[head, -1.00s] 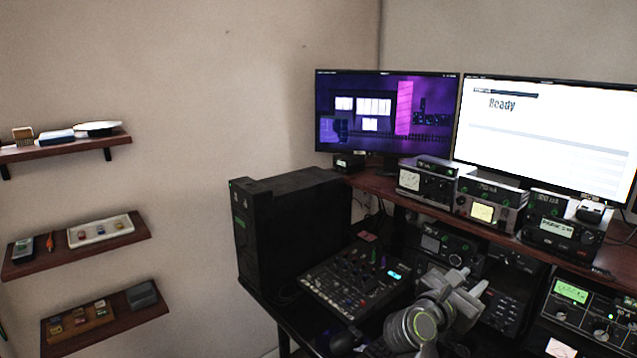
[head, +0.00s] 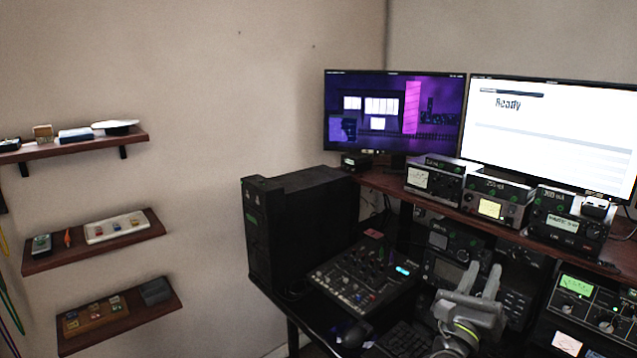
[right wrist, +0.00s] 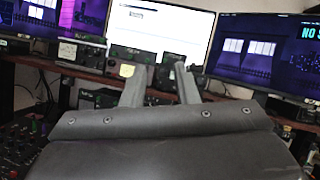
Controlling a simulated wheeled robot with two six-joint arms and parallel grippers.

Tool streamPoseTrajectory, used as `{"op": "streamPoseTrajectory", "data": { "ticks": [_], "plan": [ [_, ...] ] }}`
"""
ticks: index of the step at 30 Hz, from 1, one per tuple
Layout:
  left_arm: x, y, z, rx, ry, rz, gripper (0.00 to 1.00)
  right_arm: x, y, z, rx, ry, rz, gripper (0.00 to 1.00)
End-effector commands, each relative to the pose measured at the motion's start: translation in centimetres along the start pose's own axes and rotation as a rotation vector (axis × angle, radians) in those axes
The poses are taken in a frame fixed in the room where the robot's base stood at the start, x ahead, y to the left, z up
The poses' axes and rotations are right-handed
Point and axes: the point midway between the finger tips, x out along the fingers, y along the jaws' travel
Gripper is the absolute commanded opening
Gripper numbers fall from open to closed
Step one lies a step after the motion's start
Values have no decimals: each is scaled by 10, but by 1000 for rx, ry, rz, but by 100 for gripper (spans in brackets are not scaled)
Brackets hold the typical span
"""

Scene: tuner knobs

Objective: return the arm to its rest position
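My right gripper (head: 480,280) is in the lower right of the head view, in front of the radio units under the desk shelf. Its two grey fingers point up and away, apart from each other with nothing between them. The right wrist view also shows the right gripper (right wrist: 160,82) with its fingers spread and empty, facing the shelf and monitors. It looks clear of the equipment, though its exact distance from the radios cannot be told. My left gripper is not in view.
A black mixer (head: 362,278) and a black computer tower (head: 300,225) stand left of the gripper. Radios with knobs (head: 590,310) are at right. Meter units (head: 490,200) line the shelf below two monitors (head: 392,112). Wall shelves (head: 95,240) hold small items at left.

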Motion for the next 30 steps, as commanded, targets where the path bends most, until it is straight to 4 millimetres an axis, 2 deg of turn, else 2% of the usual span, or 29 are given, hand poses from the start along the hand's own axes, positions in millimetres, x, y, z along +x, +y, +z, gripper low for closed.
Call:
{"op": "streamPoseTrajectory", "data": {
  "ticks": [4, 8, 11, 14, 19, 23, 26, 30],
  "plan": [
    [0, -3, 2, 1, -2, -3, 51, -25, -2, 13, -284, -213, 110, 27],
    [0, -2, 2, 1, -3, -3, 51, -57, 8, 18, -566, -403, 235, 27],
    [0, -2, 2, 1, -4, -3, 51, -86, 18, 12, -788, -538, 345, 27],
    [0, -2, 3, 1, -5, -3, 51, -120, 27, -3, -1012, -663, 469, 27],
    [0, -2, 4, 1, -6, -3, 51, -180, 31, -48, -1379, -856, 720, 27],
    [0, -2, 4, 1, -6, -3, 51, -226, 18, -94, -1639, -983, 951, 27],
    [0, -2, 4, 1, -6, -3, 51, -261, -5, -131, -1819, -1068, 1154, 27],
    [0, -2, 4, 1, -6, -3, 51, -303, -50, -175, -2011, -1152, 1452, 27]
  ]
}}
